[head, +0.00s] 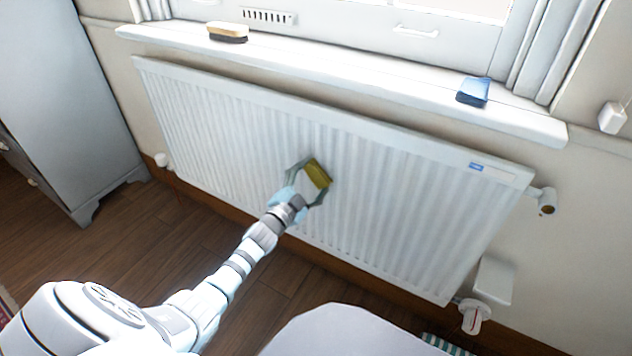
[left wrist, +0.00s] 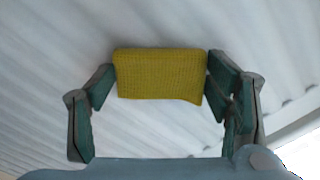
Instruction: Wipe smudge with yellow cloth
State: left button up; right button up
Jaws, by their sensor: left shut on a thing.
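The yellow cloth (head: 318,174) is a small folded pad in front of the middle of the white radiator (head: 400,205). My left gripper (head: 307,181) is shut on it, one finger at each side. In the left wrist view the cloth (left wrist: 160,75) sits between the green fingertips (left wrist: 158,84), with the ribbed radiator (left wrist: 40,50) close behind it. I cannot tell whether the cloth touches the radiator. I see no smudge in either view; the cloth and gripper hide part of the panel. My right gripper is not in view.
A windowsill (head: 350,75) runs above the radiator, holding a brush (head: 228,33) and a blue folded item (head: 473,91). A grey cabinet (head: 60,90) stands at the left. Valves (head: 543,199) stick out at the radiator's right end. Wooden floor (head: 150,235) is open at lower left.

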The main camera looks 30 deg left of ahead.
pick_arm(q)
jog(key=shift+r, duration=0.1)
jog(key=shift+s, duration=0.3)
jog(key=s+p, duration=0.1)
jog(key=s, duration=0.3)
jog(key=shift+s+d, duration=0.1)
jog(key=shift+s, duration=0.45)
jog(key=s+p, duration=0.3)
jog(key=shift+f, duration=0.2)
